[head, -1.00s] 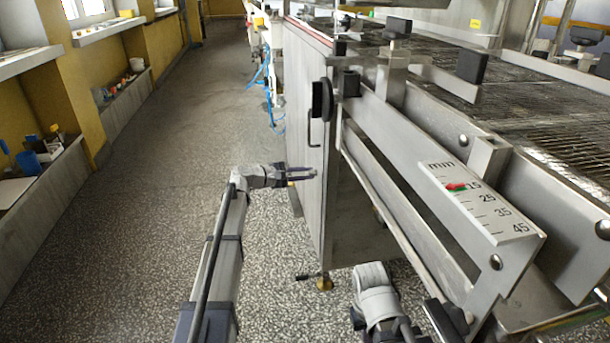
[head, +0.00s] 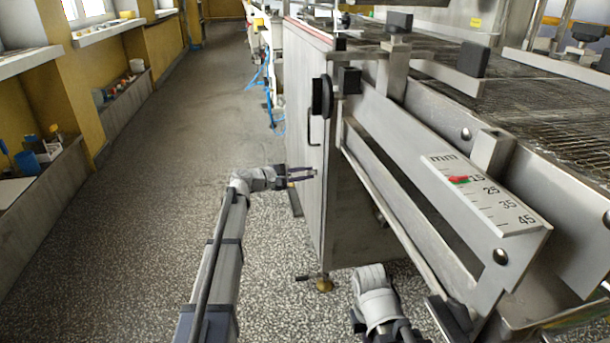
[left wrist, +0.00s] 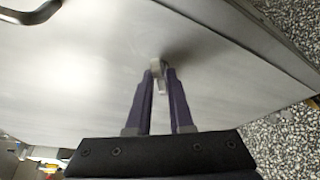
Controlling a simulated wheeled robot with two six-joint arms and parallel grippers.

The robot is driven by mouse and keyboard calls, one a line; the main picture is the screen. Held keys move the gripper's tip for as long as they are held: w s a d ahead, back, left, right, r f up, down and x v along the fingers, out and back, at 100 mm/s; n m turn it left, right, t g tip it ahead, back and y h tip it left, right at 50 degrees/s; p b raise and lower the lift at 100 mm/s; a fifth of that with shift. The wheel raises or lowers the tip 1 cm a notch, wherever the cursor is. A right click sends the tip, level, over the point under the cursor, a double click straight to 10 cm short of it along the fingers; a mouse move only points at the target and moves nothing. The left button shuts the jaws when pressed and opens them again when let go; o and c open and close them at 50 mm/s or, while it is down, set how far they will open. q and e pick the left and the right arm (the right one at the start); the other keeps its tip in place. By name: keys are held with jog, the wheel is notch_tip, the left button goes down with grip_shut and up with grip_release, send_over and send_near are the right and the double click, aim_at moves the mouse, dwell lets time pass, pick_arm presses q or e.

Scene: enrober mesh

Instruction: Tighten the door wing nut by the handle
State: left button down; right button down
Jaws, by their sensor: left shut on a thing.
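The wing nut (left wrist: 160,78) is a small grey metal piece on the flat steel door (left wrist: 100,75). My left gripper (left wrist: 158,72) has its two dark purple fingers on either side of it, shut on it. In the head view the left gripper (head: 313,174) reaches from the left to the door's outer face (head: 303,215), below the dark handle (head: 313,130). The nut itself is too small to make out there. The handle also shows at the upper left of the left wrist view (left wrist: 35,16).
The steel machine with a mesh belt (head: 560,125) and a millimetre scale (head: 485,195) fills the right side. A round black knob (head: 321,97) sticks out above the handle. Speckled floor (head: 130,240) is clear on the left, along a low ledge (head: 45,205).

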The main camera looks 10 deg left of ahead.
pick_arm(q)
jog(key=shift+s+d+f+m+t+b, duration=0.1)
jog(key=shift+m+t+b, duration=0.1)
jog(key=shift+m+b, duration=0.4)
jog(key=shift+s+d+f+m+t+b, duration=0.1)
jog(key=shift+m+t+b, duration=0.1)
jog(key=shift+m+b, duration=0.4)
dwell(0.7)
jog(key=shift+w+a+f+m+t+h+b, duration=0.1)
jog(key=shift+m+t+h+b, duration=0.2)
jog(key=shift+m+b, duration=0.4)
jog(key=shift+f+m+t+h+b, duration=0.1)
jog(key=shift+m+t+h+b, duration=0.3)
jog(key=shift+m, duration=0.4)
dwell(4.6)
